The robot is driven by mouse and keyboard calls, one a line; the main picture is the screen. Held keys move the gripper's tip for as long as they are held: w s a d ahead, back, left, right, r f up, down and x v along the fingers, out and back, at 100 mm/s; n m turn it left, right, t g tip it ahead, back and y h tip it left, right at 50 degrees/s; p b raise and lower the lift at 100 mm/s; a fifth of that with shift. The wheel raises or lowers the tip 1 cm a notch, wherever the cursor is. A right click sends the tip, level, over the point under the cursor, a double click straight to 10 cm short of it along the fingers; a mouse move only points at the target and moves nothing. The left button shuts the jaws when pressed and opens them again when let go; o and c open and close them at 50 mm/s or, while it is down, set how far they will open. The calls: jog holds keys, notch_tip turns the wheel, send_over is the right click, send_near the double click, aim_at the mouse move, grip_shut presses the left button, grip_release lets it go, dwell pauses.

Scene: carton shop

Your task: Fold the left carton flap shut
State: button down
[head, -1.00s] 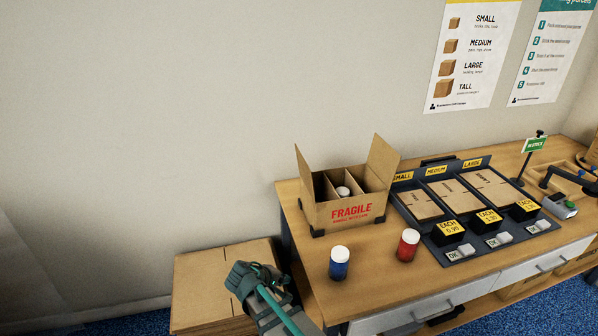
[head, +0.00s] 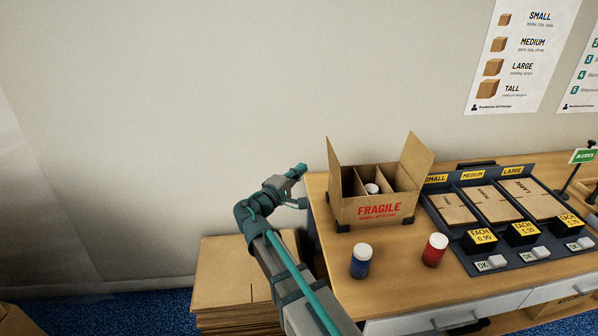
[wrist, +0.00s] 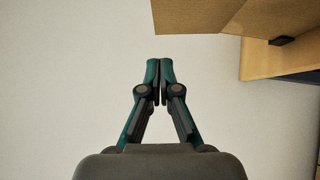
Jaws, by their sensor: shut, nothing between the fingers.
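The open FRAGILE carton (head: 365,213) stands on the bench's left end. Its left flap (head: 334,165) and right flap (head: 417,158) both stand up. Inside are dividers and a white-capped jar (head: 372,188). My gripper (head: 304,169) is just left of the carton, close to the left flap in the head view; I cannot tell whether they touch there. In the wrist view the fingers (wrist: 160,64) are shut together and empty. The brown cardboard of the carton (wrist: 270,18) shows ahead and to the right, apart from the fingertips.
A blue jar (head: 361,262) and a red jar (head: 434,250) stand in front of the carton. The bench (head: 400,262) also holds a rack (head: 468,232) of flat cartons on the right. Stacked cardboard (head: 228,275) lies left of the bench.

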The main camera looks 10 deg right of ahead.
aim_at(331, 150)
jog(key=shift+w+d+r+p, duration=0.2)
jog(key=shift+w+d+p, duration=0.25)
jog(key=shift+w+d, duration=0.7)
jog(key=shift+w+d+r+p, duration=0.2)
jog(key=shift+w+d+p, duration=0.3)
jog(key=shift+d, duration=1.2)
jog(key=shift+w+d+r+p, duration=0.2)
jog(key=shift+w+d+p, duration=0.2)
jog(key=shift+w+d, duration=0.75)
jog(key=shift+s+d+r, duration=0.1)
jog(key=shift+s+d, duration=0.15)
jog(key=shift+s, duration=0.05)
